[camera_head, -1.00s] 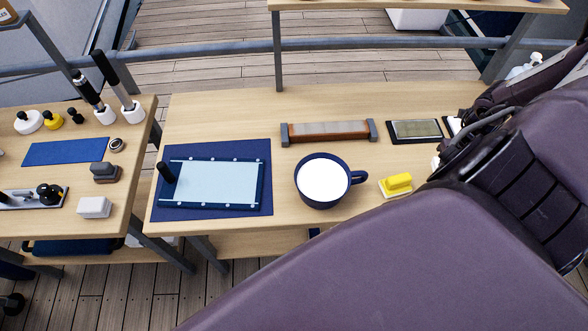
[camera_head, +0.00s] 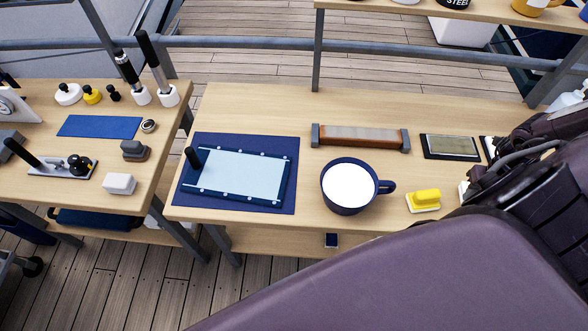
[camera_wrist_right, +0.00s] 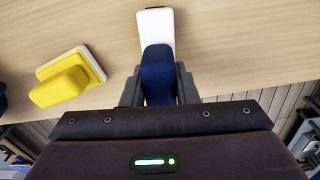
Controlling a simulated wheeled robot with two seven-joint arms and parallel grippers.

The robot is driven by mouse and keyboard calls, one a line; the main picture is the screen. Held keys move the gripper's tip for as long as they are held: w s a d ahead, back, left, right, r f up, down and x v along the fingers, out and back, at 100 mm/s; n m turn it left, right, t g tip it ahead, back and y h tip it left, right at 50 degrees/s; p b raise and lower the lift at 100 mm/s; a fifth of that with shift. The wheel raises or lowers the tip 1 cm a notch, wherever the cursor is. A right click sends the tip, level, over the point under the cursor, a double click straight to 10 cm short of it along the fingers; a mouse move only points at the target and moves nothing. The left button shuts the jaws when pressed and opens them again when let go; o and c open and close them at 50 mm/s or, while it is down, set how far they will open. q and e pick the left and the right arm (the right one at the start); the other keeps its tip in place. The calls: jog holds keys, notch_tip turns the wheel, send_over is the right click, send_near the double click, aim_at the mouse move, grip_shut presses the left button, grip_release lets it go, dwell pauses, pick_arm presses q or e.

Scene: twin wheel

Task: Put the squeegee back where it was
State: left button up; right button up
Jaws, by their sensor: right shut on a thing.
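My right gripper (camera_wrist_right: 159,74) is shut on a dark blue block-like handle (camera_wrist_right: 157,62) in the right wrist view. A flat white piece (camera_wrist_right: 155,28) shows just beyond the handle, over the wooden table. The two look like one tool, perhaps the squeegee, but I cannot tell for certain. In the head view my right arm covers the gripper and most of what it holds at the table's right end. My left gripper is in neither view.
A yellow block on a white base (camera_head: 424,200) lies left of the gripper. A white-filled blue mug (camera_head: 350,186), a wooden bar with grey ends (camera_head: 360,137) and a framed panel (camera_head: 450,146) stand on the table. A blue mat (camera_head: 290,160) lies left. Wood shows bare between them.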

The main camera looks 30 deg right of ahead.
jog(key=shift+f, duration=0.4)
dwell(0.3)
jog(key=o, duration=1.4)
jog(key=shift+r+b, duration=1)
jog(key=shift+r, duration=2.9)
